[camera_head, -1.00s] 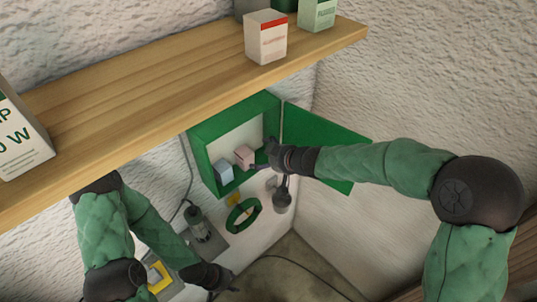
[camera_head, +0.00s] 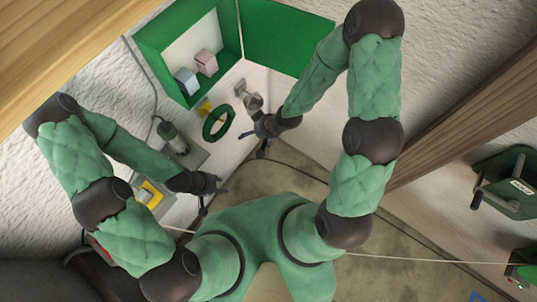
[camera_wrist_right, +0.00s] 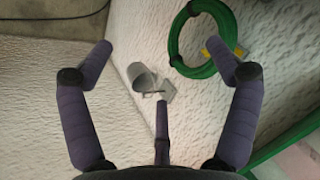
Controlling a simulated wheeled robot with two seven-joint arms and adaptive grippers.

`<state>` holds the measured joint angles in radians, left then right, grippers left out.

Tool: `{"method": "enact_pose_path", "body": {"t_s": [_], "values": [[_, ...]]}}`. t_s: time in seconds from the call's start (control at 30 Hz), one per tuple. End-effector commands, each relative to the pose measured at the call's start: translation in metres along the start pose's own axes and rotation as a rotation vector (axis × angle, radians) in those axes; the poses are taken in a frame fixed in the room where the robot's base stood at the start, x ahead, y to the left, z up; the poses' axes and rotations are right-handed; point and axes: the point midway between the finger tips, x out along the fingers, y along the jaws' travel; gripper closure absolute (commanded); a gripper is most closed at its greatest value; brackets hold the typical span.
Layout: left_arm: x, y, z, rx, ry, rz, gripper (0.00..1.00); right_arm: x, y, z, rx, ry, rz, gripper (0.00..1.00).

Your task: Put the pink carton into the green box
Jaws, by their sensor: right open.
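The green box (camera_head: 158,65) is an open-fronted cabinet on the white wall in the head view, its door swung out to the right. The pink carton (camera_head: 206,62) stands inside it on the box floor, right of a pale blue carton (camera_head: 186,82). My right gripper (camera_head: 262,148) is open and empty, below the box and apart from the carton. Its spread fingers show in the right wrist view (camera_wrist_right: 160,85) with nothing between them. My left gripper (camera_head: 205,205) is lower left, near the wall's foot; its fingers are too small to judge.
Under the box are a green ring (camera_head: 217,122), a grey lamp-like fixture (camera_head: 251,100) and a cylindrical device (camera_head: 168,132). The box door (camera_head: 288,38) sticks out at the right. A wooden shelf (camera_head: 60,50) crosses the upper left. Free room lies before the wall.

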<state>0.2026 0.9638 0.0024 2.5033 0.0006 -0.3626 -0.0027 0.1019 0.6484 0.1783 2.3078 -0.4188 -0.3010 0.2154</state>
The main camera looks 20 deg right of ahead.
Motion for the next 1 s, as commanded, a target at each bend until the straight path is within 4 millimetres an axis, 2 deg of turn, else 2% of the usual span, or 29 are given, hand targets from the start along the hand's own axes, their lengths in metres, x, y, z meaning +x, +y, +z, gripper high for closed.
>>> {"method": "enact_pose_path", "body": {"t_s": [0.03, 0.1, 0.2, 0.33, 0.5, 1.0], "values": [[0.000, 0.000, 0.000, 0.000, 0.000, 0.000, 0.60, 0.010, 0.007, 0.028, 0.059, -0.052, 0.013, 0.11], [0.000, 0.000, 0.000, 0.000, 0.000, 0.000, 0.60, 0.018, 0.015, 0.060, 0.129, -0.107, 0.035, 0.11], [0.000, 0.000, 0.000, 0.000, 0.000, 0.000, 0.60, 0.025, 0.024, 0.098, 0.209, -0.174, 0.067, 0.11], [0.000, 0.000, 0.000, 0.000, 0.000, 0.000, 0.60, 0.027, 0.030, 0.130, 0.273, -0.231, 0.099, 0.11], [0.000, 0.000, 0.000, 0.000, 0.000, 0.000, 0.60, 0.028, 0.032, 0.144, 0.298, -0.257, 0.114, 0.11], [0.000, 0.000, 0.000, 0.000, 0.000, 0.000, 0.60, 0.028, 0.032, 0.143, 0.298, -0.255, 0.113, 0.11]]}}
